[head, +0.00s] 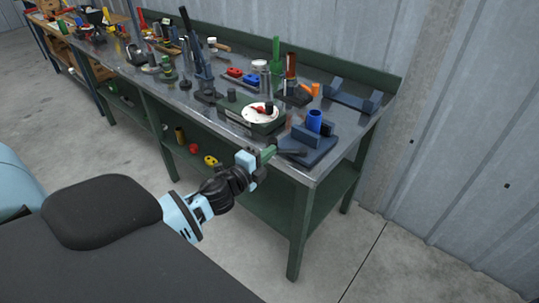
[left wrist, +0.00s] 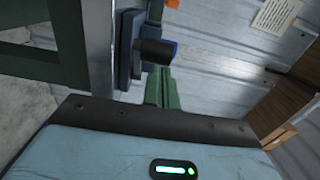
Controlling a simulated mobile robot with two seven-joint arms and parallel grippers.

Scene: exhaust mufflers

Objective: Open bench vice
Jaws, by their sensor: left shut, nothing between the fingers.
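The dark blue bench vice (head: 318,151) sits at the near right corner of the metal workbench. A bright blue cylinder (head: 314,121) stands upright at its jaws; I cannot tell whether it is clamped. A dark screw or handle part (head: 291,152) sticks out to the left. My left gripper (head: 270,152) has its green fingers shut and empty beside this part; I cannot tell whether they touch. In the left wrist view the shut fingers (left wrist: 160,80) point at a dark round part (left wrist: 156,52) with the blue vice plate (left wrist: 128,52) behind it. My right gripper is not in view.
The workbench (head: 230,132) has a green frame and a lower shelf. A green box with a round white dial (head: 260,112) stands left of the vice. A dark blue bracket (head: 353,97) lies behind it. Several tools crowd the bench farther left. The floor in front is clear.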

